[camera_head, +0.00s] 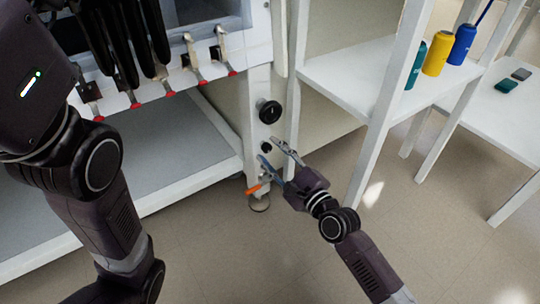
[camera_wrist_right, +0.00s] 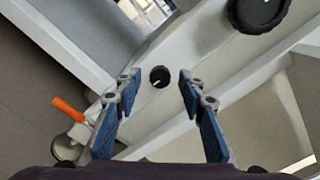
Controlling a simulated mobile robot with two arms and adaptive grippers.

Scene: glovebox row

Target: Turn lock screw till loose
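A small round black knob, seemingly the lock screw (camera_head: 266,147), sits on the pale upright post (camera_head: 259,95) of the glovebox frame. It shows between my fingers in the right wrist view (camera_wrist_right: 159,77), with a light mark on its face. A larger black knob (camera_head: 269,111) is above it on the same post. My right gripper (camera_head: 270,150) is open and points at the small knob, with one finger to each side in the picture. The wrist view shows a gap between each finger and the knob. My left arm is at the left; its gripper is out of view.
An orange-handled lever (camera_head: 253,190) sticks out low on the post, left of my right gripper. Black gloves (camera_head: 118,40) and red-tipped clamps (camera_head: 192,58) are at upper left. A white shelf (camera_head: 350,75) with bottles (camera_head: 438,53) stands right. Floor is open at lower right.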

